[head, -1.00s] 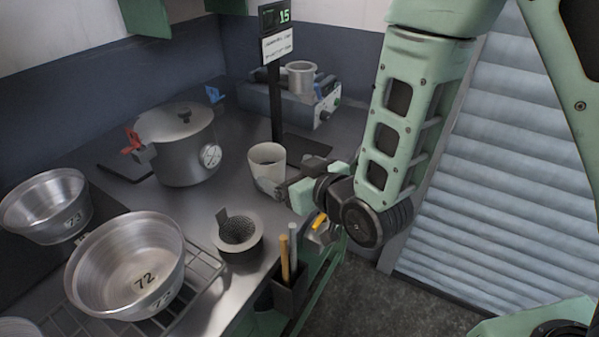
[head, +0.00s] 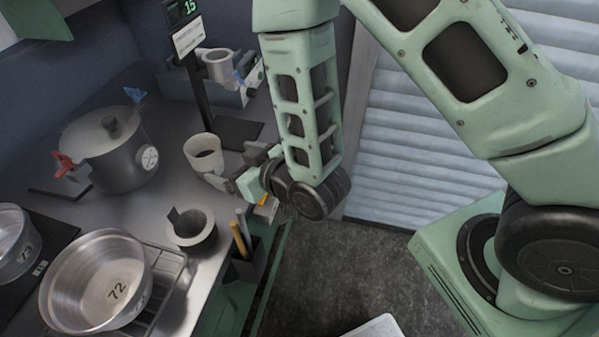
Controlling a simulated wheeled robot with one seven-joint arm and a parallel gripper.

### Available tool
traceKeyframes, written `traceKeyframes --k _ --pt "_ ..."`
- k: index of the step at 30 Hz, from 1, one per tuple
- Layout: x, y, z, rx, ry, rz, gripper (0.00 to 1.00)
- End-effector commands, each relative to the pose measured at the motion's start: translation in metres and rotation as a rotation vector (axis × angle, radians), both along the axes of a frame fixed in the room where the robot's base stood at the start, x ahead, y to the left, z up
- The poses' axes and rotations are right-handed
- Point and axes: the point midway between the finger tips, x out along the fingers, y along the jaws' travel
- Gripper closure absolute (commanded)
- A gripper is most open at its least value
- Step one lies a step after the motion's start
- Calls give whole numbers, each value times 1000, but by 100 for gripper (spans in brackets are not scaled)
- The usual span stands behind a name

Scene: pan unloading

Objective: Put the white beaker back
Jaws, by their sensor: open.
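My gripper (head: 224,178) is open at the beaker's lower right side. One grey finger overlaps the beaker's lower front in the picture; the other is partly hidden, so I cannot tell whether either touches the beaker.
A black stand (head: 200,93) with a display reading 15 rises behind the beaker. A lidded pot (head: 118,165) stands left, a mesh-lined cup (head: 191,236) in front, and a metal pan (head: 75,290) front left. A tool holder (head: 248,262) is at the counter edge.

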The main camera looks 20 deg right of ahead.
Motion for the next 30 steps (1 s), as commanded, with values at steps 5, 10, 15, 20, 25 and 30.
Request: traceKeyframes --k 5,10,15,20,25,30 --pt "-5 9 13 -46 149 26 11" --pt "-31 12 30 -138 362 74 11" --pt "-72 0 53 -262 567 123 11" --pt "-121 -24 79 -403 746 156 11" --pt "-171 -56 105 -547 901 166 11" --pt "-200 -77 120 -635 989 162 11"
